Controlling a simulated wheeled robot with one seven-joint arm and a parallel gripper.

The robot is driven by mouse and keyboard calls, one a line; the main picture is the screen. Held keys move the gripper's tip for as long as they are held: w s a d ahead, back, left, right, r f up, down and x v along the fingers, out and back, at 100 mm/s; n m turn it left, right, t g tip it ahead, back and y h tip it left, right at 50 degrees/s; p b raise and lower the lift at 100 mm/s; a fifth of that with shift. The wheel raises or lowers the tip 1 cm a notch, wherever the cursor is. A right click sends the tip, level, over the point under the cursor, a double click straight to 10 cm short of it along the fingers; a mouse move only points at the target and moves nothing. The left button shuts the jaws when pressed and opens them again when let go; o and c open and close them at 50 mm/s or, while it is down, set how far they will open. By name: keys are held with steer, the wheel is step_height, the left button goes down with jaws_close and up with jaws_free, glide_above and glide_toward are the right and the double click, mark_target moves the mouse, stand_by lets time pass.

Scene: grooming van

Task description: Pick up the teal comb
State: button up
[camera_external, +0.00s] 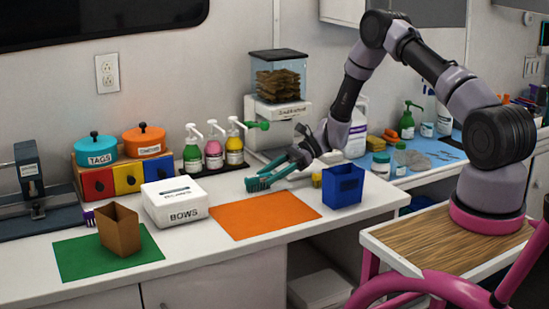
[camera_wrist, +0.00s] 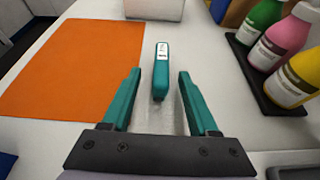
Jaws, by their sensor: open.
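The teal comb (camera_external: 257,184) is on the white counter, just behind the orange mat. In the wrist view the comb (camera_wrist: 161,70) appears end-on as a narrow teal bar with a white label. My gripper (camera_external: 280,170) is low over the counter, with its teal fingers reaching toward the comb. In the wrist view my gripper (camera_wrist: 159,76) is open, with one finger on each side of the comb and a visible gap on both sides. The fingers and comb share a similar colour and partly overlap in the external view.
The orange mat (camera_external: 262,214) lies in front, with a blue bin (camera_external: 343,186) to its right. A white BOWS box (camera_external: 174,202) stands to the left. Several pump bottles (camera_external: 213,153) stand behind on a dark tray. A brown bin (camera_external: 119,230) stands on a green mat (camera_external: 80,257).

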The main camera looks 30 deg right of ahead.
mark_target(255, 183)
steer(key=x, duration=0.4)
steer(key=shift+w, duration=0.1)
jaws_close()
